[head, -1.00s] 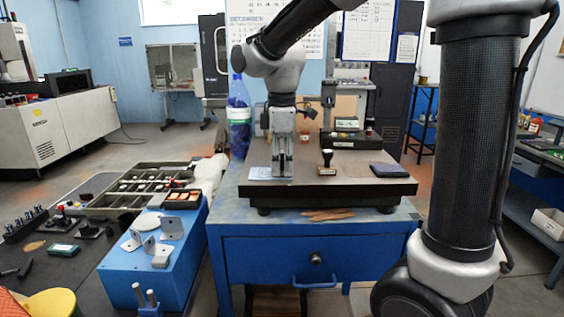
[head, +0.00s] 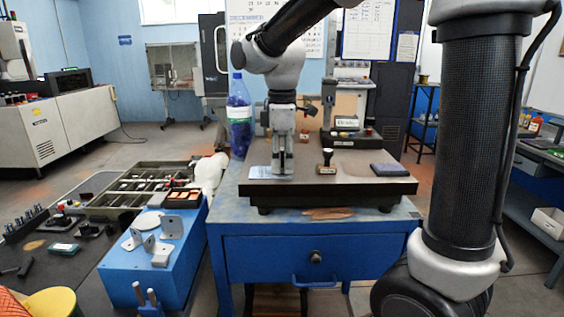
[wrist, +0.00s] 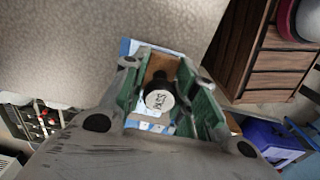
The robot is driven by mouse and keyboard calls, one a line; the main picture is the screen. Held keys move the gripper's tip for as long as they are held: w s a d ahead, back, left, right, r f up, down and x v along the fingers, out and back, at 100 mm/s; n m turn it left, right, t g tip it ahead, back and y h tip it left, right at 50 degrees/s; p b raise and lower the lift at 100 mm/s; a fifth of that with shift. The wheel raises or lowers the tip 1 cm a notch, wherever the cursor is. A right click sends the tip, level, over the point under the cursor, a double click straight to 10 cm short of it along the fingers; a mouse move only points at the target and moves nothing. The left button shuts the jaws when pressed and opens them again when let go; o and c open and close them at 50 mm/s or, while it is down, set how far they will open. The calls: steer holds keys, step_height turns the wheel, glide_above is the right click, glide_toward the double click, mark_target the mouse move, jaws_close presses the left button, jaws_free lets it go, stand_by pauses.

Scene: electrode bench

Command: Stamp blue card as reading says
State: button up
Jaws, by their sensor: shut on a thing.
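In the wrist view my gripper (wrist: 170,105) is shut on a stamp (wrist: 160,98) with a dark handle and a round white top. The lettering on that top is too small to read surely. The blue card (head: 260,172) lies flat under and beside the fingers; its edges also show in the wrist view (wrist: 150,125). I cannot tell whether the stamp touches it. A second stamp (head: 327,161) stands upright to the right. A dark blue pad (head: 390,170) lies at the right.
A device with a pale green display (head: 347,123) stands behind the stamps. A bottle with blue contents (head: 239,115) stands at the back left. A blue box (head: 150,250) with metal brackets and a sorting tray (head: 125,200) are at the left. The plate between stamp and pad is clear.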

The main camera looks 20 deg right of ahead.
steer(key=shift+r, duration=3.25)
